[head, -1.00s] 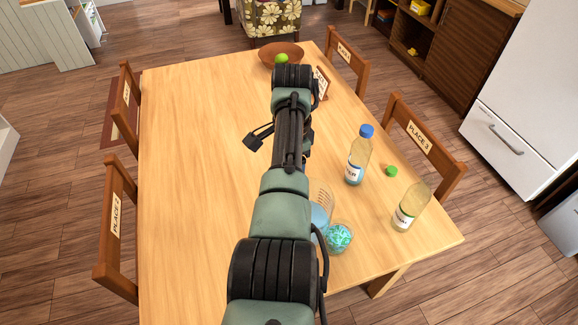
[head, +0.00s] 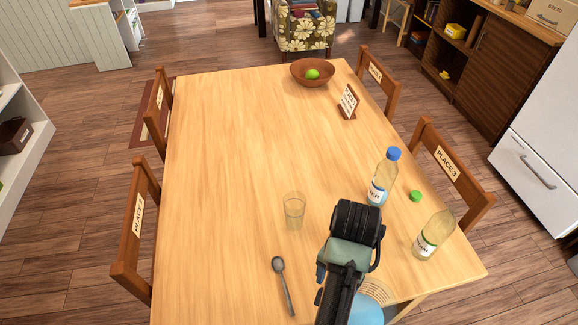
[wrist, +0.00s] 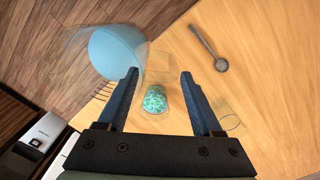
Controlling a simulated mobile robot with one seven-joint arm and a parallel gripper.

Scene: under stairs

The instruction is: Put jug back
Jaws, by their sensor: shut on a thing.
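The jug (head: 367,312) is clear and ribbed, with light blue liquid. It shows low in the head view, partly behind my arm, near the table's front edge. In the wrist view the jug (wrist: 114,52) is at upper left with floor behind it. My gripper (wrist: 160,72) is shut on what looks like its clear, squarish handle (wrist: 159,62); the exact contact is hard to see. A glass with blue-green contents (wrist: 155,98) stands beyond the fingers in the wrist view; my arm hides it in the head view.
An empty glass (head: 294,212) and a spoon (head: 283,286) are left of my arm. A bowl (head: 313,74) and sign (head: 348,103) are farther back. The table's left half is clear.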

